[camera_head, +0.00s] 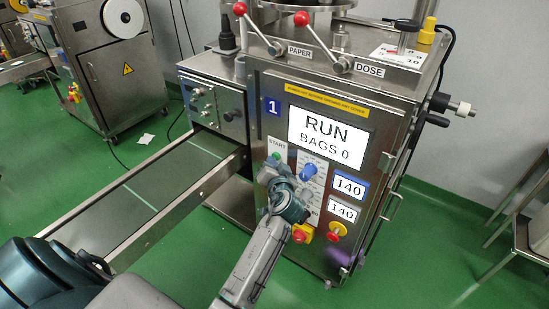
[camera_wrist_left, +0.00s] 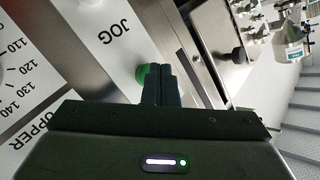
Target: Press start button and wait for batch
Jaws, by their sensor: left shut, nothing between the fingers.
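The teabag packing machine (camera_head: 290,88) is a steel cabinet with a lit screen (camera_head: 326,138) reading "RUN" and "BAGS 0". A green start button (camera_head: 277,155) sits under the "START" label on its front panel. My left gripper (camera_head: 273,163) is at that button, its fingers shut and empty. In the left wrist view, the shut fingers (camera_wrist_left: 160,84) cover part of a green button (camera_wrist_left: 141,74) near a "JOG" label (camera_wrist_left: 113,34). I cannot tell whether the fingertips touch the button. My right gripper is not in view.
A blue knob (camera_head: 309,172) and red-and-yellow stop controls (camera_head: 336,232) sit near my left gripper. Two small displays (camera_head: 349,187) read 140. Red-knobbed levers (camera_head: 302,18) are on top. A conveyor (camera_head: 150,196) extends left. Another machine (camera_head: 100,70) stands behind; green floor (camera_head: 430,250) is open at right.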

